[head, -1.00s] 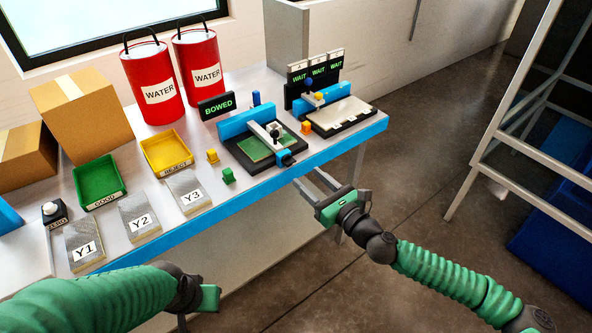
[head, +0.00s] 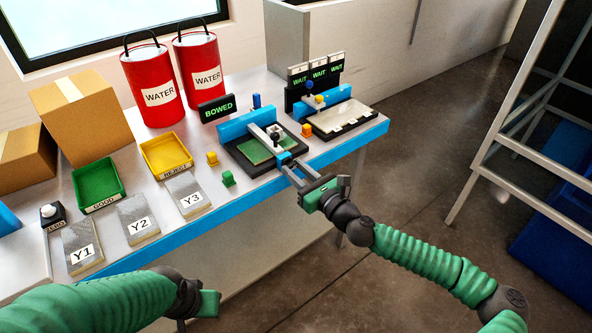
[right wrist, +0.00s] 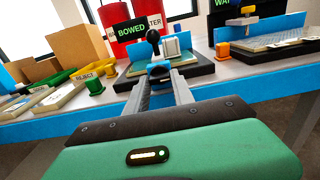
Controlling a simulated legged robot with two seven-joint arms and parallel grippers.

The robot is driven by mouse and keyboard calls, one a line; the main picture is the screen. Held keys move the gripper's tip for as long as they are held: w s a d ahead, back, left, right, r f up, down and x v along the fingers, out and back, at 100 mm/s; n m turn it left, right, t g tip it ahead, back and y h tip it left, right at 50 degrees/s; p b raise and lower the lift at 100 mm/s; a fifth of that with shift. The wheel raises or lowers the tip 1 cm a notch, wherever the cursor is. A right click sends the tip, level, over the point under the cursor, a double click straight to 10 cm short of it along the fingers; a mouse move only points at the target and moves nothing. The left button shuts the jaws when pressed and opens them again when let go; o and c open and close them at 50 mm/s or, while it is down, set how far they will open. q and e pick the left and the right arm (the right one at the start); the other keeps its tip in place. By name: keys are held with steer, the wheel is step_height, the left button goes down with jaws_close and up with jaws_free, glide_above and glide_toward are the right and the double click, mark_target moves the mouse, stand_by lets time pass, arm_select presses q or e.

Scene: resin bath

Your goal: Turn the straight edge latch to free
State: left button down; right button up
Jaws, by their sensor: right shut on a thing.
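The measuring fixture has a black base (head: 238,160), a blue back block and a green plate (head: 254,152). A grey straight edge (head: 262,137) with a black knob lies across it. The blue latch (head: 284,158) sits at the fixture's front edge; it also shows in the right wrist view (right wrist: 158,70). My right gripper (head: 290,170) reaches it from the front and is shut on it, one finger at each side. The fingertips partly hide the latch. My left gripper (head: 208,303) hangs low in front of the table, its fingers mostly hidden.
A sign reading BOWED (head: 217,108) stands behind the fixture. A second fixture (head: 342,118) with WAIT signs stands to its right. Green (head: 98,184) and yellow (head: 166,154) trays and plates Y1, Y2, Y3 lie left. Red water cans (head: 152,85) stand behind. Floor in front is free.

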jaws_close()
steer(key=shift+f+n+b, duration=0.2)
steer(key=shift+n+b, duration=1.45)
steer(key=shift+n, duration=7.35)
steer(key=shift+s, duration=0.1)
steer(key=o, duration=1.1)
jaws_free()
steer(key=shift+r, duration=0.1)
